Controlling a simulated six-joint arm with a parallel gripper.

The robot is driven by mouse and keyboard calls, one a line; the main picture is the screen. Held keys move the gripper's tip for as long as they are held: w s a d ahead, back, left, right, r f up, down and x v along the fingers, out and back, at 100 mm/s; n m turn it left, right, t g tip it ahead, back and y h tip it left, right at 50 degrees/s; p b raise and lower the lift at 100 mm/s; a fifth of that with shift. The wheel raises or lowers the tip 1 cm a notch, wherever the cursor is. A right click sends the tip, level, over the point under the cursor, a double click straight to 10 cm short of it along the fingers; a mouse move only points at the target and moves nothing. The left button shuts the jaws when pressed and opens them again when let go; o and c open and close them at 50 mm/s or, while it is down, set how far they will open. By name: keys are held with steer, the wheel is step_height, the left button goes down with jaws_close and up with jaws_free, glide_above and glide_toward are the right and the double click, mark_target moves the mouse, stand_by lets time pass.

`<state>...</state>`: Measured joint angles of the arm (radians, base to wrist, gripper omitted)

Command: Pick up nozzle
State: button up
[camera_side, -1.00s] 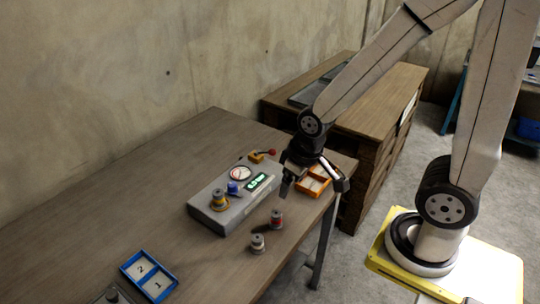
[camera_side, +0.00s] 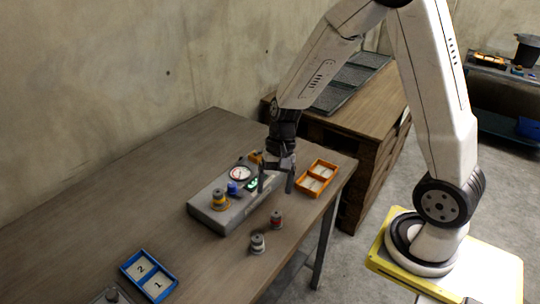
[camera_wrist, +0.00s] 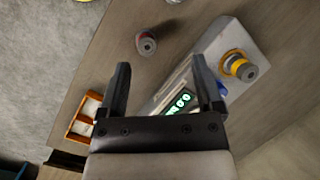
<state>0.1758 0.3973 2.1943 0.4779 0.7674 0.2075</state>
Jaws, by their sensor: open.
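Three spool-shaped grey nozzles show. The yellow-ringed nozzle (camera_side: 219,200) stands on the grey box; it also shows in the wrist view (camera_wrist: 238,66). The red-ringed nozzle (camera_side: 277,220) stands upright on the table in front of the box; in the wrist view (camera_wrist: 146,42) it lies beyond my fingertips. The pale-ringed nozzle (camera_side: 257,243) stands nearer the table's front, and is mostly cut off at the wrist view's top edge. My gripper (camera_side: 276,182) is open and empty above the box's right end. In the wrist view my fingers (camera_wrist: 161,62) point towards the nozzles, touching none.
The grey box (camera_side: 208,221) carries a gauge, a blue knob (camera_side: 233,188) and a green display (camera_wrist: 180,102). An orange divided tray (camera_side: 317,178) lies right of it, near the table edge. A blue tray (camera_side: 149,276) marked 1 and 2 lies front left.

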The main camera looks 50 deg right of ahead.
steer(key=w+f+m+y, duration=0.2)
steer(key=w+m+y, duration=0.3)
steer(key=m+t+y, duration=0.3)
steer(key=m+y, duration=0.1)
steer(key=m, duration=0.1)
glide_toward(225, 200)
steer(key=shift+w+a+r, duration=0.15)
steer(key=shift+a+r, duration=0.55)
steer(key=shift+a, duration=0.1)
steer(key=shift+w+d+m, duration=0.25)
steer(key=shift+w+m, duration=0.1)
steer(key=shift+m, duration=0.15)
steer(key=shift+x, duration=3.95)
steer(key=shift+a+r, duration=0.1)
steer(key=shift+r, duration=0.05)
jaws_close()
